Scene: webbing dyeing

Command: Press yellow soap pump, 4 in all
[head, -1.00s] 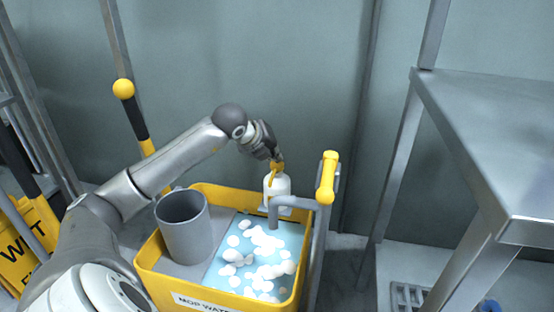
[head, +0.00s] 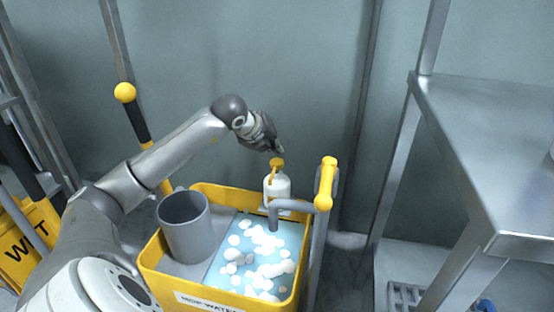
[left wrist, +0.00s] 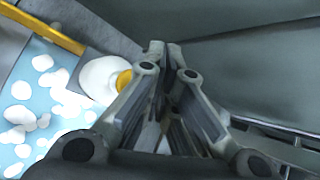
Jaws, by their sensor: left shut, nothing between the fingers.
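The soap bottle (head: 277,189) is white with a yellow pump (head: 276,163) on top. It stands upright at the back right of the yellow mop bucket. My right gripper is not in view.
The yellow bucket (head: 150,257) holds blue water with white foam (head: 262,270) and a grey cylinder (head: 184,228). A grey pipe with a yellow handle (head: 326,183) rises close to the bottle's right. A metal table (head: 500,130) stands at the right. A wall is behind.

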